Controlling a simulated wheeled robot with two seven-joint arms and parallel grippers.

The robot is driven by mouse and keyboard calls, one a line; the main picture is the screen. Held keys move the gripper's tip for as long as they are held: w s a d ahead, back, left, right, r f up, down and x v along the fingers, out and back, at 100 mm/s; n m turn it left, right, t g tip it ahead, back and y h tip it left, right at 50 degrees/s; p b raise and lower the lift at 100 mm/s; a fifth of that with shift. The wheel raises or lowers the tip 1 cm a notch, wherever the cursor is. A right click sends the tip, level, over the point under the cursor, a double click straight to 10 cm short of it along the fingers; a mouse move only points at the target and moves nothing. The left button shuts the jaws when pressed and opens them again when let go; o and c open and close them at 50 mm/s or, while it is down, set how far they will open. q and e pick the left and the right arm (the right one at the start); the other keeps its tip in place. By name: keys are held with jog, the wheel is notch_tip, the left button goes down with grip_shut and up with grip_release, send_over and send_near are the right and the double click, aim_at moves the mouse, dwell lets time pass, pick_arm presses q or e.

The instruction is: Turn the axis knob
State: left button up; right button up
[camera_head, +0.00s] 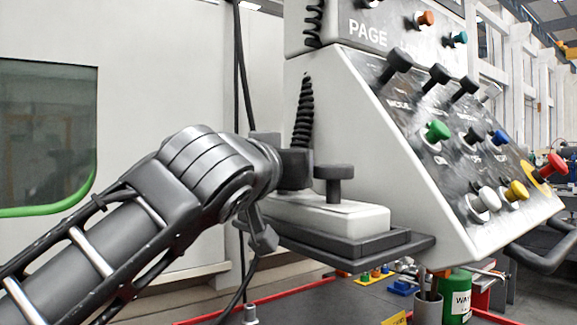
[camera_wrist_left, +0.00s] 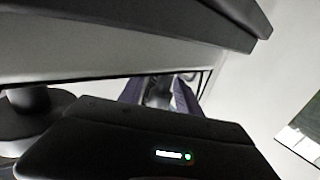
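A grey control panel (camera_head: 380,150) carries a row of black knobs, such as one at the upper left (camera_head: 397,62), another (camera_head: 437,76) and a third (camera_head: 466,88). Their labels are too small or covered to read, so I cannot tell which is the axis knob. A black round-topped knob (camera_head: 334,180) stands on a light box on the shelf beside the panel. My left gripper (camera_head: 262,235) is beside this box, left of the panel and apart from the panel knobs. Its fingertips are mostly hidden. In the left wrist view a dark gripper body fills the bottom. My right gripper is out of view.
The black shelf (camera_head: 395,247) under the box juts out close to my left gripper. Green, white, yellow, blue and red buttons (camera_head: 551,168) crowd the panel. Coiled cables hang beside it. A green can (camera_head: 456,296) stands below. A machine window (camera_head: 45,130) is at left.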

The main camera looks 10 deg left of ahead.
pick_arm(q)
jog(key=shift+o, duration=0.4)
jog(key=s, duration=0.3)
jog(key=s+b, duration=0.1)
jog(key=s, duration=0.3)
jog(key=shift+s+a, duration=0.2)
jog(key=shift+s, duration=0.2)
